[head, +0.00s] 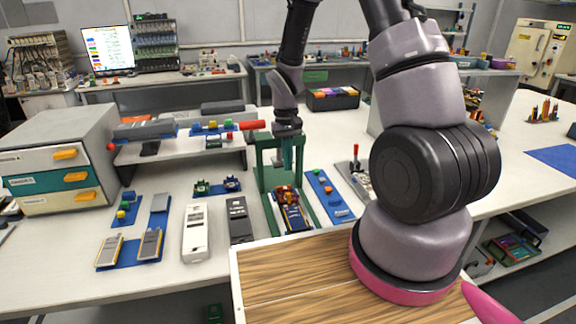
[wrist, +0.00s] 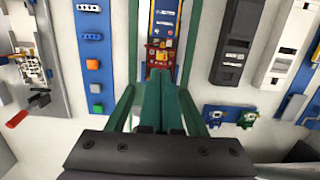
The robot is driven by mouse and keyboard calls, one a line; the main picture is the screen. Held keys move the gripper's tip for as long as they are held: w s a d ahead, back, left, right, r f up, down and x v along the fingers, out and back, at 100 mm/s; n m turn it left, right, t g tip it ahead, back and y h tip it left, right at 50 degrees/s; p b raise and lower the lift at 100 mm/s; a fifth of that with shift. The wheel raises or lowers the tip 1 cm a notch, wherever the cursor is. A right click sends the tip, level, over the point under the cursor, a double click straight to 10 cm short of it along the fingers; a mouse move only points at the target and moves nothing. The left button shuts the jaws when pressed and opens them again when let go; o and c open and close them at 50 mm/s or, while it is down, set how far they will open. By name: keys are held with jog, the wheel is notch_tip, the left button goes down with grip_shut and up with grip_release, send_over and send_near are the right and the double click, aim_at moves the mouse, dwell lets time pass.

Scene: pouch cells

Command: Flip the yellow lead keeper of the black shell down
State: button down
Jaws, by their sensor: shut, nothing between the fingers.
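The black shell (head: 239,220) lies flat on the bench, between the white shell and the green frame. In the wrist view the black shell (wrist: 236,42) is right of my gripper, apart from it. Its yellow lead keeper is too small to make out in either view. My gripper (head: 287,165) points down at the green frame (head: 263,180), above the blue cell holder (head: 293,217). In the wrist view my gripper (wrist: 163,76) has its green fingers together and empty, with the red and yellow parts of the holder beyond their tips.
The white shell (head: 197,232) lies left of the black one. A blue strip with coloured buttons (head: 326,190) lies right of the green frame. Two small boards with green and dark parts (head: 216,185) sit behind the shells. A raised shelf (head: 180,150) and drawer cabinet (head: 62,165) stand left.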

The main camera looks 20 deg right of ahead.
aim_at(289, 194)
jog(key=f, duration=0.5)
jog(key=s+f, duration=0.1)
jog(key=f, duration=0.1)
jog(key=shift+f, duration=0.35)
